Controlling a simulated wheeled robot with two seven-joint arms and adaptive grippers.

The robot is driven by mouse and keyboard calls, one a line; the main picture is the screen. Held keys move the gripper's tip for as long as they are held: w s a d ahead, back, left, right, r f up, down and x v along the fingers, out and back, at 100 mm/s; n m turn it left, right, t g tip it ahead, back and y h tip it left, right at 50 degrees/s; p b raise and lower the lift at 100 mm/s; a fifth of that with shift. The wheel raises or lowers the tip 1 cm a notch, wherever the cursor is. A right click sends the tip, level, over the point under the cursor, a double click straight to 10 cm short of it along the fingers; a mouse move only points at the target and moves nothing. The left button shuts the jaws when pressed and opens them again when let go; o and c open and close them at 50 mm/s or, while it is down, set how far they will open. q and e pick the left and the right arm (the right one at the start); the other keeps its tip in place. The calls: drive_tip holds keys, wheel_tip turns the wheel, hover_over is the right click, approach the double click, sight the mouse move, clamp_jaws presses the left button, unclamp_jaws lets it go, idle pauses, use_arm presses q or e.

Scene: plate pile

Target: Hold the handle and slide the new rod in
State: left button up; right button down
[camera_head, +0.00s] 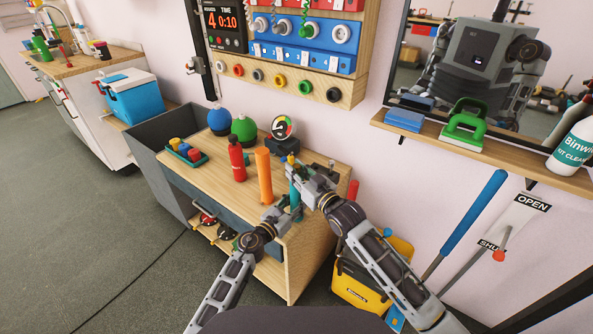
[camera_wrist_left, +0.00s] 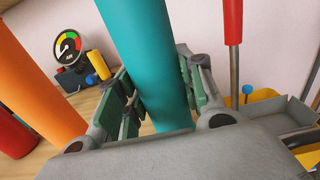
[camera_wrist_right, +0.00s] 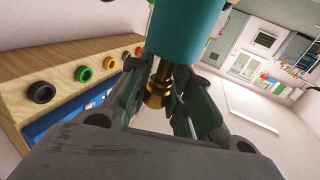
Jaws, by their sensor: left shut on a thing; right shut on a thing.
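A teal cylindrical handle (camera_head: 295,194) stands roughly upright over the bench's right front corner. My left gripper (camera_head: 289,213) is shut around it; in the left wrist view the teal handle (camera_wrist_left: 142,45) runs between the green-padded fingers. My right gripper (camera_head: 298,173) is just above, at the handle's upper end. In the right wrist view, a stepped brass piece (camera_wrist_right: 158,88) sits between my right gripper's fingers, in line with the teal handle (camera_wrist_right: 187,30). The right gripper is shut on this brass piece. Whether it is inside the handle, and how deep, I cannot tell.
An orange cylinder (camera_head: 264,176) and a red bottle (camera_head: 237,160) stand left of my grippers on the wooden bench (camera_head: 213,176). A dial gauge (camera_head: 283,128) stands behind. A yellow bin (camera_head: 362,284) is on the floor at right. The bench's middle has free room.

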drive_tip(key=shift+f, duration=0.5)
drive_tip(key=c, duration=1.2)
unclamp_jaws()
drive_tip(key=shift+f, duration=0.1)
drive_tip(key=shift+d+f, duration=0.15)
drive_tip(key=shift+f, duration=0.05)
use_arm(q)
drive_tip(key=shift+a, duration=0.1)
use_arm(e)
drive_tip(key=shift+v, duration=0.9)
drive_tip(key=v, duration=1)
drive_tip(key=shift+r, duration=0.4)
